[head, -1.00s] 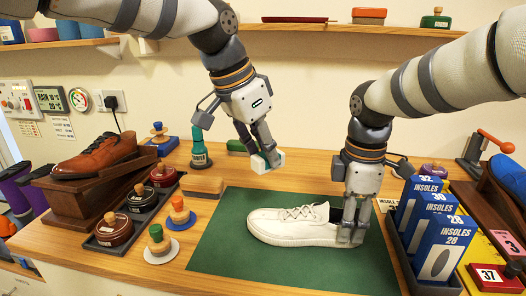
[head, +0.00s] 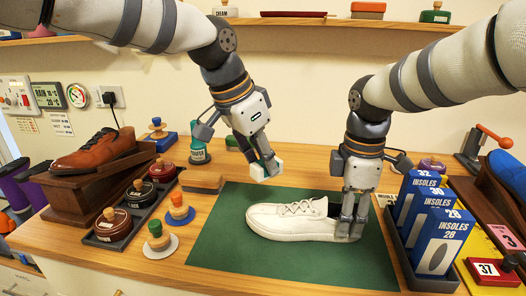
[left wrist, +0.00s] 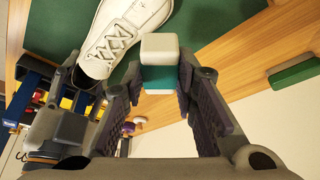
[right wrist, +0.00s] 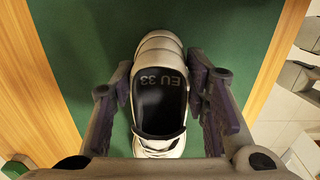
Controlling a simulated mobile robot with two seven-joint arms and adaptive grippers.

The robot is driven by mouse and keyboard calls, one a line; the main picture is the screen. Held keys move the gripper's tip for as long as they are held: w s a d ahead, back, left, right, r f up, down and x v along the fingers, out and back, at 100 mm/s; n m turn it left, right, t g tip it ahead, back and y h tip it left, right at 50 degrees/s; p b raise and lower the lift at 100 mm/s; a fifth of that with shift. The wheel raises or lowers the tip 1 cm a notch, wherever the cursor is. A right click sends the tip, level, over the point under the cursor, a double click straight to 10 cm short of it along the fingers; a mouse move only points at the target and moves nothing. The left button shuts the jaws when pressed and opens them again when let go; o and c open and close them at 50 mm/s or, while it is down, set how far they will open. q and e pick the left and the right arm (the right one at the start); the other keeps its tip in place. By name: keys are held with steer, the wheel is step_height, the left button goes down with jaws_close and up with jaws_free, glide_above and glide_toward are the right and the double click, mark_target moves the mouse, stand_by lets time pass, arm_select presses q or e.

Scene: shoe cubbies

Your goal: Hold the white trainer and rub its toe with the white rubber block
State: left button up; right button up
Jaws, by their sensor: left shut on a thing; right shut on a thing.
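The white trainer (head: 290,220) lies on the green mat (head: 220,250), toe to the left and heel to the right. My right gripper (head: 350,228) is shut on its heel; the right wrist view shows the fingers on both sides of the heel (right wrist: 160,50), with "EU 33" inside. My left gripper (head: 264,168) is shut on the white rubber block (head: 258,172), held in the air above the mat's back edge, behind the trainer and apart from it. In the left wrist view the block (left wrist: 160,47) has a teal band, and the trainer's laces (left wrist: 112,40) show beyond it.
Insole boxes (head: 440,240) stand in a tray right of the mat. Polish tins (head: 112,225), daubers (head: 158,236) and a brown shoe (head: 105,150) on a wooden stand are at left. A wooden-backed brush (head: 203,183) lies behind the mat. The mat's left part is clear.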

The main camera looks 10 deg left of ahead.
mark_target(263, 179)
arm_select(q)
steer(key=shift+f, duration=2.35)
steer(key=shift+s+f, duration=0.55)
steer(key=shift+f, duration=0.3)
jaws_close()
steer(key=shift+s+r, duration=0.15)
steer(key=shift+s, duration=0.65)
steer(key=shift+s+r, duration=0.15)
steer(key=shift+s, duration=0.6)
steer(key=shift+s+f, duration=0.2)
steer(key=shift+s, duration=0.55)
steer(key=w, duration=0.2)
steer(key=shift+w+r, duration=0.15)
steer(key=shift+w, duration=0.15)
arm_select(e)
steer(key=shift+c, duration=0.2)
arm_select(q)
steer(key=shift+w+f, duration=0.15)
steer(key=shift+w, duration=0.6)
steer(key=shift+w+f, duration=0.1)
steer(key=shift+w, duration=0.65)
steer(key=shift+w+r, duration=0.1)
steer(key=shift+r, duration=3.95)
